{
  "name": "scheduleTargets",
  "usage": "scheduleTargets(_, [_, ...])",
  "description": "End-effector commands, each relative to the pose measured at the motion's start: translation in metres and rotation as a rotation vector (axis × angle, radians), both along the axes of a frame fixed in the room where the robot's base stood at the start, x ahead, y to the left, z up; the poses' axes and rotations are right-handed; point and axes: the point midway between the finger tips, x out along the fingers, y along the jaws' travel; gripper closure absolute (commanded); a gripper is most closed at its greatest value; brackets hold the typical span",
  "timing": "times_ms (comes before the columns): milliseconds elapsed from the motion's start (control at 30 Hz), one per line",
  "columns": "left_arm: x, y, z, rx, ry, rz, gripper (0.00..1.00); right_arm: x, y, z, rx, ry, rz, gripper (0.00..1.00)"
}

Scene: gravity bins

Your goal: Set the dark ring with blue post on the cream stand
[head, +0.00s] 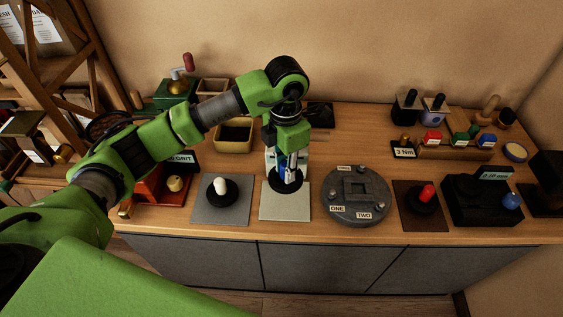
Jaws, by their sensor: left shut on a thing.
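My left gripper (290,178) points down and is shut on the blue post of the dark ring (277,187). Its fingers hide much of the blue post (282,167). The dark ring sits at the fingertips, over the back part of the cream stand (285,212), a pale square plate near the table's front. I cannot tell whether the ring touches the plate or is a little above it. My right gripper is not in view.
Left of the cream stand is a grey plate (205,213) with a white-post dark ring (221,193). Right of it are a round grey fixture (371,211) and a brown plate (431,222) with a red-post ring (424,205). Bins and stamps stand behind.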

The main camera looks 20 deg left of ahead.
Motion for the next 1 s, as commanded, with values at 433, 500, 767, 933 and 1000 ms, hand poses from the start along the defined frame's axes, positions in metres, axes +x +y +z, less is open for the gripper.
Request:
scheduleTargets(433, [0.003, -0.003, -0.004, 0.002, 0.002, 0.199, 1.00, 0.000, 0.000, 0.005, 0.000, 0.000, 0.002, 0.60])
scheduleTargets(500, [0.003, -0.003, -0.004, 0.002, 0.002, 0.199, 1.00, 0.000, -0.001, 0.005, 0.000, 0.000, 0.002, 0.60])
scheduleTargets(767, [0.003, -0.003, -0.005, 0.002, 0.002, 0.197, 1.00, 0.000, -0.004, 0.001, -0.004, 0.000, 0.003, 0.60])
scheduleTargets(933, [0.003, -0.003, -0.015, 0.002, 0.002, 0.197, 1.00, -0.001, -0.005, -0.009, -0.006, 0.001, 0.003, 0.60])
scheduleTargets(1000, [0.003, -0.003, -0.021, 0.002, 0.002, 0.197, 1.00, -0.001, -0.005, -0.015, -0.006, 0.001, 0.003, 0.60])
